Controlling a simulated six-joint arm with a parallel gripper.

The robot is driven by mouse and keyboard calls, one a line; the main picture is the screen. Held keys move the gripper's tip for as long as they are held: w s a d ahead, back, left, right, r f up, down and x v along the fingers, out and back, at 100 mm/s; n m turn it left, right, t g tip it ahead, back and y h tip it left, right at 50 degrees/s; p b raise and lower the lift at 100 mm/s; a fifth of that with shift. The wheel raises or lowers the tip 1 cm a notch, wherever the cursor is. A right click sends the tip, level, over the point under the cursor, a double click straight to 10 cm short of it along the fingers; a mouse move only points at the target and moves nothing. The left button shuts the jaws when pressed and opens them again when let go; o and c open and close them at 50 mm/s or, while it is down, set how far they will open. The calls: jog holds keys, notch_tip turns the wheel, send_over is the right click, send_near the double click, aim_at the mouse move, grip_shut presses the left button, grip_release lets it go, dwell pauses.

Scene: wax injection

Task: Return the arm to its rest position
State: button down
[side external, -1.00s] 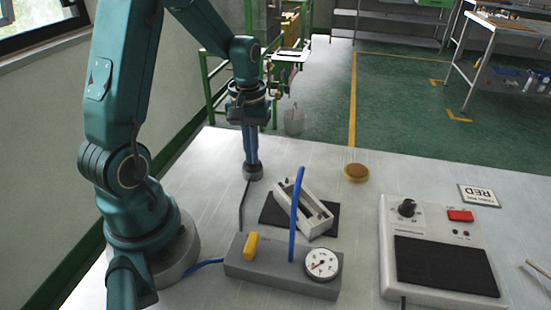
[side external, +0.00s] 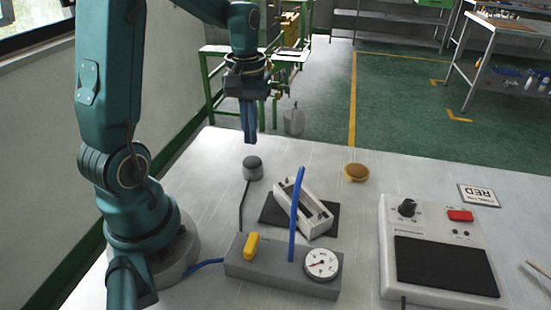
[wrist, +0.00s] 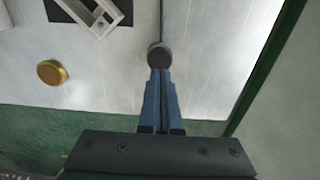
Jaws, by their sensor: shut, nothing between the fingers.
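My gripper (side external: 249,140) has blue fingers that are shut with nothing between them. In the side external view it hangs pointing down, in the air above a small dark grey round knob (side external: 253,168) on the white table. A clear gap shows between the fingertips and the knob. In the wrist view the closed fingers (wrist: 160,75) point at the same knob (wrist: 160,55), which has a cord running from it.
A white frame-like fixture (side external: 303,207) lies on a black mat (side external: 270,212). In front stands a grey block (side external: 285,274) with a gauge (side external: 321,264), yellow lever (side external: 252,244) and upright blue tube (side external: 296,215). A brown round dish (side external: 356,172) and control box (side external: 440,215) sit to the right.

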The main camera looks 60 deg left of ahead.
dwell(0.4)
jog(key=s+d+r+m+t, duration=0.2)
jog(key=s+d+r+m, duration=0.1)
jog(key=d, duration=0.3)
jog(key=s+d+r+m+t, duration=0.3)
jog(key=s+d+r+m, duration=0.1)
jog(key=s+d+m, duration=0.1)
jog(key=d+m, duration=0.1)
jog(key=d, duration=0.1)
jog(key=shift+d+t, duration=0.3)
dwell(0.7)
